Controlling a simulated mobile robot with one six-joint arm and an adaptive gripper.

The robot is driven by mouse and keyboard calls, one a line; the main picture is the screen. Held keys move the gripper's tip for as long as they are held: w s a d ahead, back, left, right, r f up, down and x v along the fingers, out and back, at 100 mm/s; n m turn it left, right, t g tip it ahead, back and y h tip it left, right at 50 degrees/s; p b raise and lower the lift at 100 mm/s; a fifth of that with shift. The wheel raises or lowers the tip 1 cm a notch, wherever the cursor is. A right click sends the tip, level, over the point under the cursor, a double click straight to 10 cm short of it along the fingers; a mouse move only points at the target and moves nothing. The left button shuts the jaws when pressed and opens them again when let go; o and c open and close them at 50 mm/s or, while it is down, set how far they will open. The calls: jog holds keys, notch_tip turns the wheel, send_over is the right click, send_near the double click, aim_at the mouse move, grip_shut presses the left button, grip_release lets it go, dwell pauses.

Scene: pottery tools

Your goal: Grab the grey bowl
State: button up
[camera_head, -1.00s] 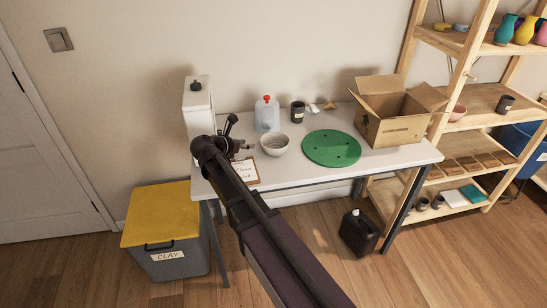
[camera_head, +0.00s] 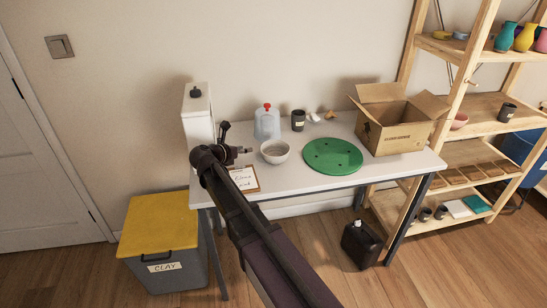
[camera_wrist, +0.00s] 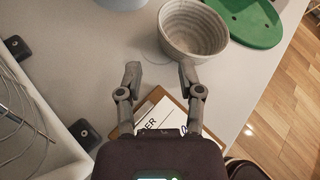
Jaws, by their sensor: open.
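The grey bowl (camera_head: 275,151) stands upright on the white table (camera_head: 300,183), left of the round green board. In the wrist view the bowl (camera_wrist: 194,32) is at the top, right of centre, and looks empty with ridged inner walls. My gripper (camera_wrist: 159,74) is open and empty. Its fingertips point towards the bowl, with the right fingertip close to the bowl's near side; I cannot tell whether they touch. In the head view my gripper (camera_head: 243,150) is left of the bowl, above the clipboard's far end.
A clipboard (camera_head: 244,179) lies below my gripper. A white container (camera_head: 197,116) stands at the left. A jug (camera_head: 267,122) and a dark cup (camera_head: 298,121) stand behind the bowl. The green board (camera_head: 332,155) and a cardboard box (camera_head: 399,137) are to the right.

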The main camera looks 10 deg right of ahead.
aim_at(263, 145)
jog(key=shift+b+x, duration=0.85)
jog(key=shift+x, duration=2)
jog(key=shift+w+d+f, duration=0.1)
jog(key=shift+b+x, duration=1.05)
jog(key=shift+x, duration=1.55)
grip_shut()
